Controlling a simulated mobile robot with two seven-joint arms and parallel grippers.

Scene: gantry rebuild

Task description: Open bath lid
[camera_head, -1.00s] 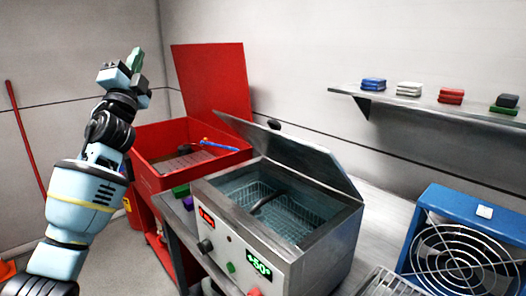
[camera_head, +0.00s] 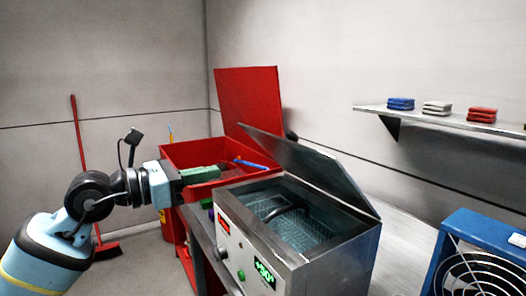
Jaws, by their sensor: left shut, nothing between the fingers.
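The bath (camera_head: 310,262) is a steel box with a lit display and knobs on its front. Its steel lid (camera_head: 305,163) stands raised and tilted back along the far edge. Liquid, a wire basket (camera_head: 290,217) and a dark curved handle show inside. My left gripper (camera_head: 215,172) is shut and empty, with green fingers pointing right. In the picture it lies left of the lid, in front of the red bin; I cannot tell its exact depth. My right gripper is not in view.
A red bin (camera_head: 190,153) with a raised red lid (camera_head: 250,100) stands behind the bath, a blue-handled tool inside. A blue fan (camera_head: 478,250) is at right. A wall shelf (camera_head: 440,118) holds coloured stacks. A red broom (camera_head: 78,140) leans left.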

